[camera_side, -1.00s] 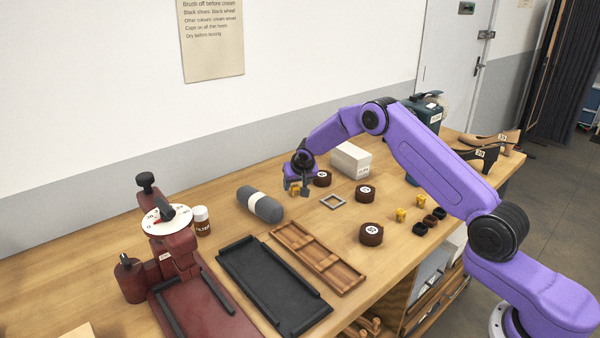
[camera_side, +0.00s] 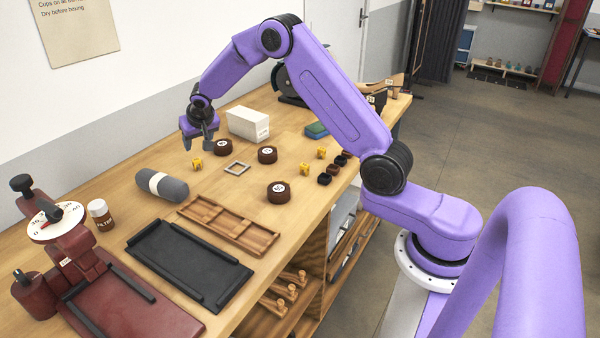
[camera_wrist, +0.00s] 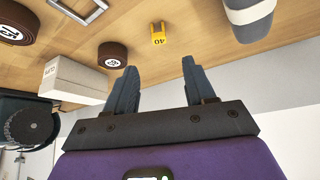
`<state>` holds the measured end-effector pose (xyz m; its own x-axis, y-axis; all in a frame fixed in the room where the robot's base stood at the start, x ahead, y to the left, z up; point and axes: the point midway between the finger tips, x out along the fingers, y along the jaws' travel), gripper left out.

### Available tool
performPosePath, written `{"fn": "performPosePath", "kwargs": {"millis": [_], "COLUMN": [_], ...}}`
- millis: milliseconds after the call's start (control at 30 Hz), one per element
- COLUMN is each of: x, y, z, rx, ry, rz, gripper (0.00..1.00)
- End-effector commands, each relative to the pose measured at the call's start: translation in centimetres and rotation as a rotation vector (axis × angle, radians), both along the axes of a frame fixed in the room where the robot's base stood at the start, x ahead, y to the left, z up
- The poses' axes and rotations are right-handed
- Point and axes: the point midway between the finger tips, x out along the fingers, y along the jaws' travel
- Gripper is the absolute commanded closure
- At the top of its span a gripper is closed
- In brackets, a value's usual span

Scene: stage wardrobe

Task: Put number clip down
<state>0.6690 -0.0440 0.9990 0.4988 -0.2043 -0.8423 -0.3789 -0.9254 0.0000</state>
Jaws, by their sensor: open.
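A yellow number clip (camera_side: 196,163) stands on the wooden table, below my gripper (camera_side: 198,143). In the wrist view the number clip (camera_wrist: 158,38) shows a 40 on its face. It lies beyond the fingertips, apart from them. My gripper (camera_wrist: 160,72) is open, with nothing between its two dark fingers. Two more yellow clips (camera_side: 305,168) (camera_side: 321,153) stand farther right on the table.
Near the clip are a grey square frame (camera_side: 237,168), brown round tins (camera_side: 223,147) (camera_side: 267,155) (camera_side: 278,192), a grey roll (camera_side: 172,190) and a white box (camera_side: 248,124). A wooden tray (camera_side: 230,226), a black tray (camera_side: 190,263) and a red press (camera_side: 125,305) lie in front.

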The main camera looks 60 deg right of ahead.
Motion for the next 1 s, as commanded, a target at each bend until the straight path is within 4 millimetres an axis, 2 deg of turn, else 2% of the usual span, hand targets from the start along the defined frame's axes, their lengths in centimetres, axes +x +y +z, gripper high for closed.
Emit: {"fn": "performPosePath", "kwargs": {"millis": [167, 367, 500, 700, 867, 1000], "x": [-1.8, -7.2, -12.1, -20.1, -27.0, -33.2], "y": [2.8, 8.2, 11.3, 14.1, 15.1, 14.9], "z": [1.3, 3.7, 5.1, 6.6, 7.4, 7.8], "rx": [-0.011, -0.039, -0.059, -0.088, -0.113, -0.135], "ry": [0.03, 0.108, 0.166, 0.25, 0.317, 0.375], "rz": [0.079, 0.267, 0.408, 0.619, 0.795, 0.952], "gripper": [0.46, 0.46, 0.46, 0.46, 0.46, 0.46]}}
